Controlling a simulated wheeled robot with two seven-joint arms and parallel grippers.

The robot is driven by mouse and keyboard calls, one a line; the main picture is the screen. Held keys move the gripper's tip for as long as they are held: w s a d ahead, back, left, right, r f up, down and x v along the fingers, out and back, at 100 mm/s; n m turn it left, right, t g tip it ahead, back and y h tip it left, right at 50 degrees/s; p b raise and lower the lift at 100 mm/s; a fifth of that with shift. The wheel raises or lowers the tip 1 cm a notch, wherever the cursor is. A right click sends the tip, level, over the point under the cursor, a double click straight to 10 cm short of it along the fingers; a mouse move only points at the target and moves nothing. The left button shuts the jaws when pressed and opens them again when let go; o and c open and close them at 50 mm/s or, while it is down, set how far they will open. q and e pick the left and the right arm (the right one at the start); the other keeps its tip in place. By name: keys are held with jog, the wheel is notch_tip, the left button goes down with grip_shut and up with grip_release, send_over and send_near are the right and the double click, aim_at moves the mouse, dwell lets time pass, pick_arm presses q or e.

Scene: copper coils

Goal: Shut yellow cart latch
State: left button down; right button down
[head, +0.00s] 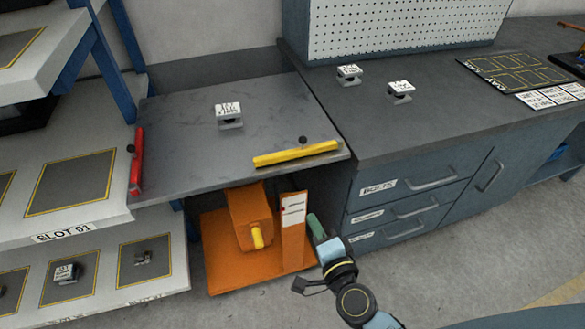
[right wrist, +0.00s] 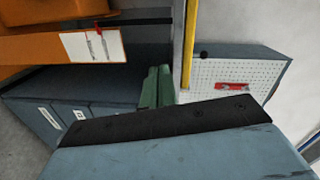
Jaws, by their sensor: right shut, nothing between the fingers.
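The yellow latch (head: 295,154) is a long bar along the front right edge of the grey cart top (head: 180,130), with a black knob just behind it. It shows as an upright yellow strip in the right wrist view (right wrist: 188,45). I cannot tell from its look whether it is fastened. My right gripper (head: 316,226) is shut and empty, below and in front of the bar's right end, apart from it. Its green fingers also show in the right wrist view (right wrist: 157,86). My left gripper is in neither view.
A red latch (head: 137,162) sits at the cart top's left edge. A labelled coil block (head: 229,115) stands on the top. Orange machinery (head: 248,220) is underneath. Shelving (head: 75,235) stands left, a drawer workbench (head: 440,110) right. Floor at the front right is clear.

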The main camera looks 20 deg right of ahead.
notch_tip(320, 180, up, 6)
jog(key=m, duration=0.1)
jog(key=m+t, duration=0.1)
jog(key=shift+w+d+f+m+h, duration=0.1)
jog(key=shift+f+m+h, duration=0.15)
jog(key=shift+m+h, duration=0.15)
